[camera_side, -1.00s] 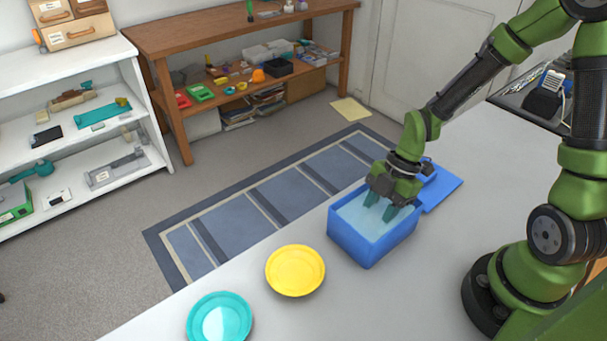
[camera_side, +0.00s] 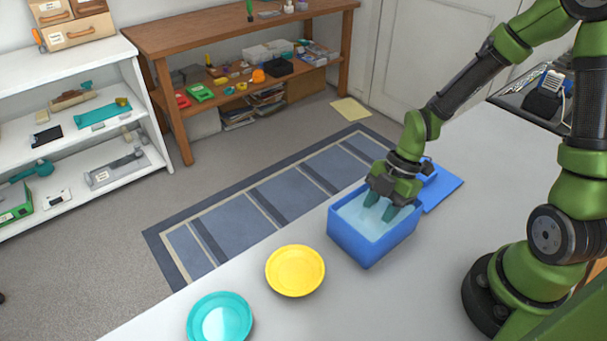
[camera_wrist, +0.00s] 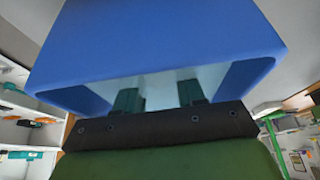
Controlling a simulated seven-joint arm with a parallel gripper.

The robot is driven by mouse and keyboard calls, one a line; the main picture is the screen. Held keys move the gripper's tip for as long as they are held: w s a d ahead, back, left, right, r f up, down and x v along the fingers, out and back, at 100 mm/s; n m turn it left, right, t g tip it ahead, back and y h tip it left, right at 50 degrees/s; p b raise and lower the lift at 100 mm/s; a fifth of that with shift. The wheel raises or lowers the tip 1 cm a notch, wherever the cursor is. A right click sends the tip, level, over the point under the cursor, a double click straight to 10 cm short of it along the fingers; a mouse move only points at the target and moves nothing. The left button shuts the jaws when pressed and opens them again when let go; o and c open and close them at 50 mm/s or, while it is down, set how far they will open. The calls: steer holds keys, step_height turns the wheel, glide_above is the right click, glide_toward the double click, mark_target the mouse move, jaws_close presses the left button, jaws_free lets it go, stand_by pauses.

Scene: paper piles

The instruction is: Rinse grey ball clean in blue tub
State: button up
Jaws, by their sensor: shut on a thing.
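The blue tub (camera_side: 362,247) stands on the pale worktop and holds pale, cloudy water (camera_side: 352,212). My gripper (camera_side: 381,207) points down into the tub, with its teal fingertips at or under the water. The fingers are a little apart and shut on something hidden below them. I cannot see the grey ball in either view. In the wrist view the tub (camera_wrist: 160,45) fills the upper middle, and my gripper's two fingers (camera_wrist: 160,95) reach in past its rim.
A flat blue panel (camera_side: 447,190) lies right behind the tub. A yellow dish (camera_side: 295,270) and a teal dish (camera_side: 220,318) sit on the worktop to the front left. Bare worktop (camera_side: 440,240) lies between the tub and my base. Shelves stand far off across the floor.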

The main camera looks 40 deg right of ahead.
step_height(320, 180, up, 11)
stand_by(1.1)
stand_by(1.2)
